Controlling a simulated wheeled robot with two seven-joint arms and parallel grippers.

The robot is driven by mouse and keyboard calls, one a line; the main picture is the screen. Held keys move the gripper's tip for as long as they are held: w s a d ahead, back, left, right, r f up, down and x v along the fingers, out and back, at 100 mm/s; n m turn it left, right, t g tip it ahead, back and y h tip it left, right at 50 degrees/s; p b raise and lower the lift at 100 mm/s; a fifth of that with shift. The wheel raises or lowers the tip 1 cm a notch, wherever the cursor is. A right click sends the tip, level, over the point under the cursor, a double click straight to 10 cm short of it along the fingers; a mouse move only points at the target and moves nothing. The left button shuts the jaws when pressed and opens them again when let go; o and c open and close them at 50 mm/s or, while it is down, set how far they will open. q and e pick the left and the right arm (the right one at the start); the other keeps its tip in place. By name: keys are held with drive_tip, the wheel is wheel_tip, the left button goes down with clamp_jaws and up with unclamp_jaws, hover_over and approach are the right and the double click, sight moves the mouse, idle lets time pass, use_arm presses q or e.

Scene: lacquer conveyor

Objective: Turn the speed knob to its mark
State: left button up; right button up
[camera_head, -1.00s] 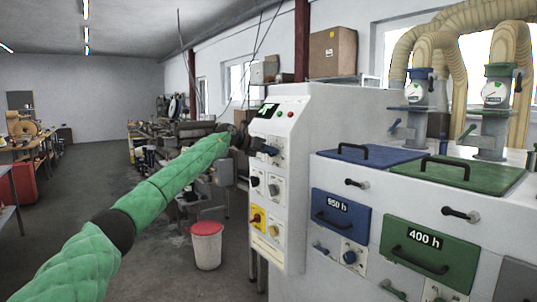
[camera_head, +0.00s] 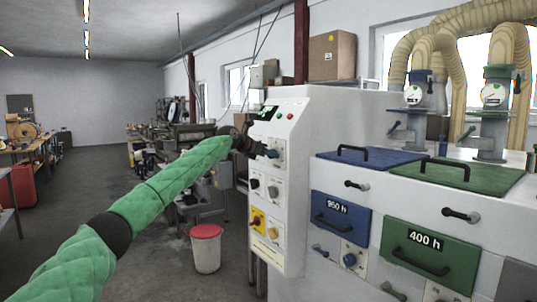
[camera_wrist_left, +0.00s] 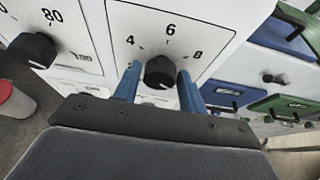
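A black round knob (camera_wrist_left: 160,73) sits on a white plate (camera_wrist_left: 203,22) marked 4, 6 and 8; no speed label is readable. My left gripper (camera_wrist_left: 159,80) has its two blue fingers on either side of this knob, apart, with a small gap seeming to show at each side. The knob's pointer direction is not clear. In the head view my left gripper (camera_head: 266,151) is at the upper knob plate of the white control panel (camera_head: 291,222) and hides most of that knob. My right gripper is not in view.
Another black knob (camera_wrist_left: 32,50) with a scale showing 80 and 100 is beside it at the left. Below on the panel are more knobs and a yellow switch plate (camera_head: 257,220). Blue (camera_head: 340,217) and green (camera_head: 428,247) drawers stand right. A bucket (camera_head: 206,250) stands below my arm.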

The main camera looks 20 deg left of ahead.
use_arm(q)
drive_tip(key=shift+o, duration=1.1)
drive_tip(key=b+v, duration=0.2)
drive_tip(key=v, duration=0.5)
drive_tip(key=shift+s+a, duration=0.25)
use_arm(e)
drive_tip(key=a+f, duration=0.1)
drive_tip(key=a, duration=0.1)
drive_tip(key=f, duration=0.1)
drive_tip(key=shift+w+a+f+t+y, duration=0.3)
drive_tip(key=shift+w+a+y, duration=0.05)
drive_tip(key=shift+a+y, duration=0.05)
use_arm(q)
drive_tip(key=shift+r, duration=0.1)
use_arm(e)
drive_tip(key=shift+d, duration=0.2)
